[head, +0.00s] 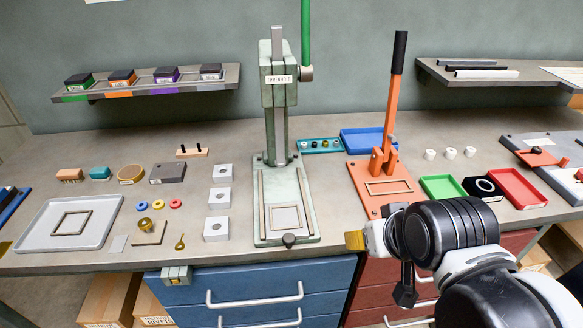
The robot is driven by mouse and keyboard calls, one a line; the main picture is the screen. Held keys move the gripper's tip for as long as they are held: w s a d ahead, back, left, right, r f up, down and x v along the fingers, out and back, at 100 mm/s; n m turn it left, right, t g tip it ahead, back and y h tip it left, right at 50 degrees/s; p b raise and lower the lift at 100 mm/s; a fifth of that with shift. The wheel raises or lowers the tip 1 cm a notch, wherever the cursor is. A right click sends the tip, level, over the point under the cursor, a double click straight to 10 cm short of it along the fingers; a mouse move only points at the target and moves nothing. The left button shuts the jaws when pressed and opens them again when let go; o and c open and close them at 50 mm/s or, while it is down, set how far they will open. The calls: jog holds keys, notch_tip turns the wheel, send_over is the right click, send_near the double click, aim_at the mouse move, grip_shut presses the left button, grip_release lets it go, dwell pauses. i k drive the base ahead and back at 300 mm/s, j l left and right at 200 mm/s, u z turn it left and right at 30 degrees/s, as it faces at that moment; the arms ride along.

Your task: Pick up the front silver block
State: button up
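Three silver blocks, each with a round hole in its top, stand in a column left of the green press. The front silver block (216,238) is nearest the counter's front edge. The middle silver block (219,204) and the back silver block (222,180) are behind it, with gaps between them. My gripper (356,240) is to the right of the press, at the counter's front edge, well apart from the front block. Its yellowish tip points left. I cannot tell whether its fingers are open or shut, and no held object is clear.
The tall green press (280,110) with its base plate stands between my gripper and the blocks. An orange lever press (385,170) is behind my gripper. Left of the blocks are a gold-knobbed stamp (149,238), small coloured rings and a grey tray (98,236).

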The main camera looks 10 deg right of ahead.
aim_at(210, 235)
jog(key=k+j+z, duration=0.4)
jog(key=j, duration=0.25)
jog(key=k+j+z, duration=0.25)
jog(key=j+z, duration=0.15)
jog(key=j, duration=0.15)
jog(key=k+j+z, duration=0.85)
jog(key=k+l, duration=0.05)
jog(key=l, duration=0.05)
